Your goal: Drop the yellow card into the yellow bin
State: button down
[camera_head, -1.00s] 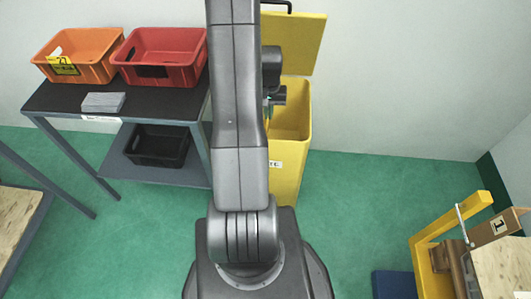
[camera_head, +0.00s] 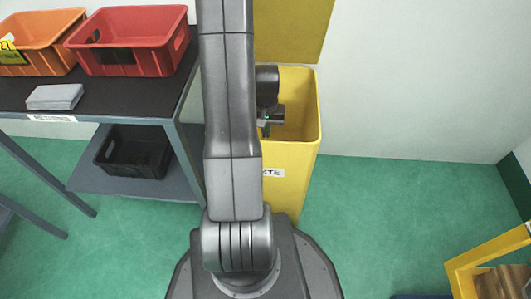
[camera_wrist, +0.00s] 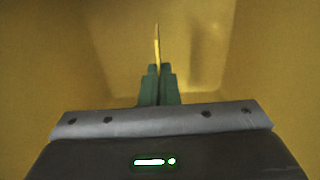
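The yellow bin (camera_head: 290,180) stands open at the wall behind my arm, with a partly hidden label on its front. In the wrist view, my gripper (camera_wrist: 158,68) points down into the bin, whose yellow inner walls (camera_wrist: 265,70) fill the picture. The two dark green fingers are closed together on a thin yellow card (camera_wrist: 157,45), seen edge-on and sticking out past the fingertips. In the head view, the wrist parts show at the bin's mouth; the fingertips and card are hidden there.
Left of the bin, a dark table (camera_head: 105,97) carries a red crate (camera_head: 130,57), an orange crate (camera_head: 38,62) with a yellow tag and a grey stack (camera_head: 55,97). A black crate (camera_head: 135,160) sits on its lower shelf. A yellow frame (camera_head: 490,258) stands at right.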

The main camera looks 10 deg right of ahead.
notch_tip(320, 180, down, 8)
jog(key=b, duration=0.2)
jog(key=shift+b, duration=0.35)
jog(key=shift+f, duration=0.1)
jog(key=shift+f+b, duration=0.5)
jog(key=shift+f, duration=0.05)
jog(key=c, duration=1.7)
grip_release()
jog(key=shift+r, duration=0.15)
notch_tip(320, 180, up, 13)
jog(key=p, duration=0.6)
